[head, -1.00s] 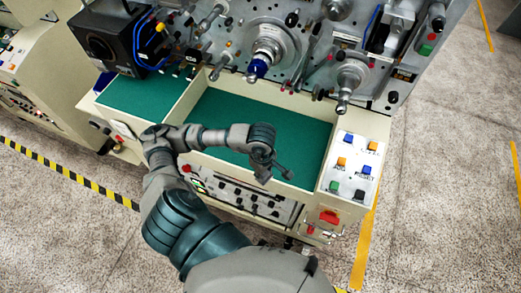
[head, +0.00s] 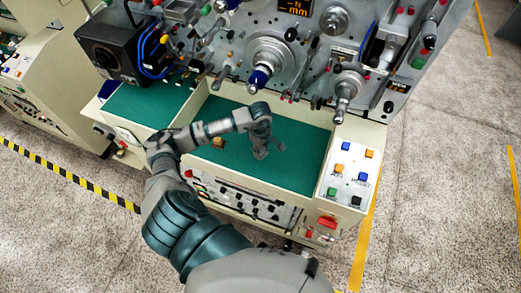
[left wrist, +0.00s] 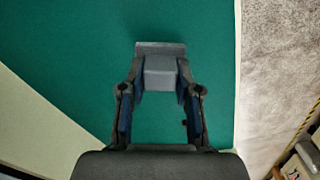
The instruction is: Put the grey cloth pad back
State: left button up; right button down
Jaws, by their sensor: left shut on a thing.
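My left gripper (head: 268,151) is over the green-lined tray (head: 300,170) at the front of the machine. It also shows in the left wrist view (left wrist: 160,80), with its two fingers shut on a grey block-like thing, which I take to be the grey cloth pad (left wrist: 160,70). The pad sits between the fingertips, with a darker grey edge beyond it, over the green surface. In the head view the pad is too small to tell from the gripper. My right gripper is not in view.
A button panel (head: 348,172) stands right of the tray. Spindles, one with a blue tip (head: 259,78), jut out above its back. A black box (head: 117,46) stands at the left. A small orange-brown thing (head: 218,143) shows beside my arm. The tray's right part is clear.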

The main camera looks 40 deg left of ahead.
aim_at(261, 148)
pick_arm(q)
jog(key=shift+f, duration=1.15)
jog(key=o, duration=1)
notch_tip(261, 148, up, 12)
jog(key=shift+r+b, duration=0.1)
jog(key=shift+b, duration=0.9)
